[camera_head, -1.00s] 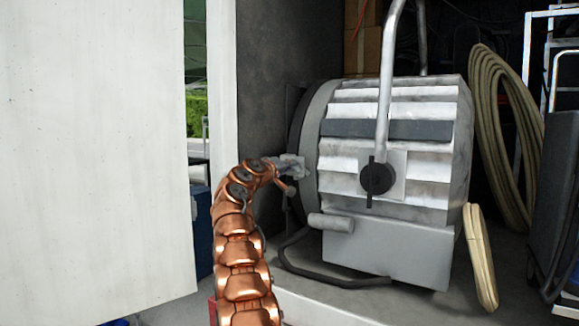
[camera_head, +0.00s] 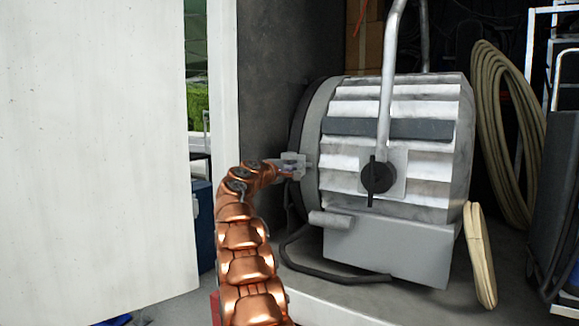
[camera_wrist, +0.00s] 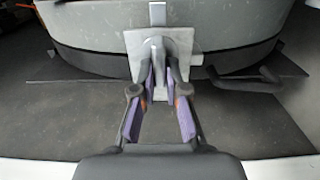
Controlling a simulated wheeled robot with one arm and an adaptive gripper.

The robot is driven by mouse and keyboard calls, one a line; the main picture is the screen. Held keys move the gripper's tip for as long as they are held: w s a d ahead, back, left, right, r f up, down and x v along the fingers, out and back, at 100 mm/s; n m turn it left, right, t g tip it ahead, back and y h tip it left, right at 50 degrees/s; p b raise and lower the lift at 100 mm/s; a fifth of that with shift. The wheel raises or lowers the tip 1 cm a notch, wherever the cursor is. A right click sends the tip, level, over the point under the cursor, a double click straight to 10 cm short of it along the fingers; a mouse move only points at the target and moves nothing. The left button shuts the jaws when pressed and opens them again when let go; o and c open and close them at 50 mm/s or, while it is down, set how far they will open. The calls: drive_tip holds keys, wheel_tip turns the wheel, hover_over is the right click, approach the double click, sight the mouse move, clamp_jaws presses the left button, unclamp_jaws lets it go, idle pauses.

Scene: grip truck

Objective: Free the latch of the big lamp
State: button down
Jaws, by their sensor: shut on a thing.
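The big lamp (camera_head: 395,185) is a silver ribbed drum lying on its side, with a grey front rim. In the wrist view its rim (camera_wrist: 240,60) curves across the top. The latch (camera_wrist: 158,45) is a pale metal plate with a narrow upright tab on that rim. My gripper (camera_wrist: 159,80) reaches the latch from below, its purple-padded fingers closed on the tab. In the head view my gripper (camera_head: 291,167) is at the left rim of the lamp, small and partly hidden by my copper arm.
A tubular yoke (camera_head: 386,90) with a black knob (camera_head: 377,177) rises over the lamp's side. A white door panel (camera_head: 95,150) stands to the left. A coiled hose (camera_head: 500,140) hangs at right. A black tube frame (camera_head: 335,277) runs below the lamp.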

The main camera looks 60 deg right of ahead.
drive_tip(key=shift+s, duration=0.15)
drive_tip(key=c, duration=1.4)
unclamp_jaws()
drive_tip(key=shift+d, duration=0.15)
drive_tip(key=shift+o, duration=1)
drive_tip(key=shift+a, duration=0.2)
drive_tip(key=a, duration=1.1)
drive_tip(key=shift+s+a, duration=0.15)
drive_tip(key=shift+a, duration=0.25)
